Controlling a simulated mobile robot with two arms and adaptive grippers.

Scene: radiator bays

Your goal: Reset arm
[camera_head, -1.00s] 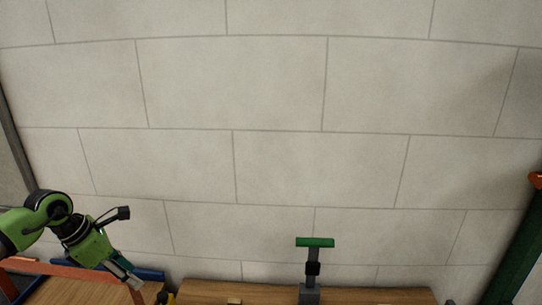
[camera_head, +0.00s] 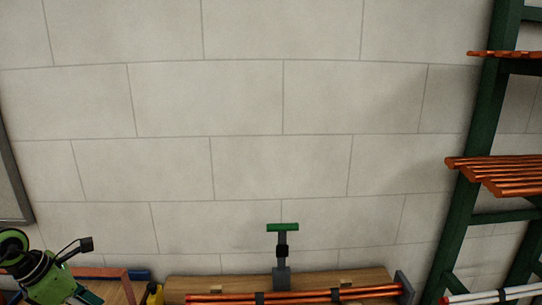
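My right arm and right gripper are not in view.
A wooden bench (camera_head: 205,284) carries copper pipes (camera_head: 310,294) and a grey stand with a green top (camera_head: 282,227). A green rack (camera_head: 463,205) holding copper pipes (camera_head: 500,172) stands right. The pale block wall (camera_head: 250,100) fills the back.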

